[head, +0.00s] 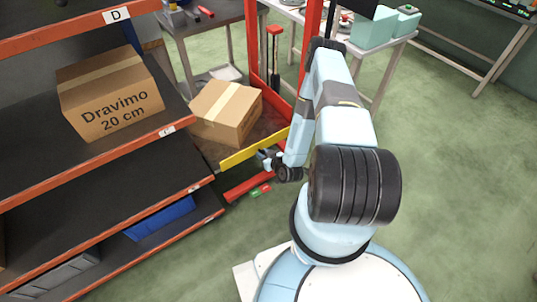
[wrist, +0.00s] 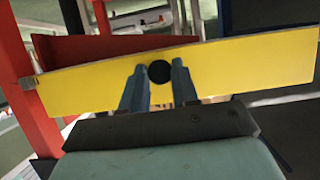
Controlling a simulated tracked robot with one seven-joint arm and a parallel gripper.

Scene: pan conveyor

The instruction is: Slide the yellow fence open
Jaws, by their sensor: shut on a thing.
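The yellow fence (head: 252,150) is a long flat bar. In the head view it runs along the front edge of a dark platform that bears a box, between the shelf rack and a red frame. In the wrist view the fence (wrist: 245,72) spans nearly the whole width, slightly tilted, with a round black knob (wrist: 160,72) at its middle. My gripper (wrist: 159,80) has its two blue fingers on either side of the knob, shut on it. In the head view my gripper (head: 265,155) is at the fence, partly hidden by my wrist.
A cardboard box (head: 226,112) sits on the dark platform behind the fence. The orange shelf rack (head: 110,150) stands at left with a Dravimo box (head: 108,95). The red frame (head: 252,45) rises behind. Tables stand at the back. The green floor at right is clear.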

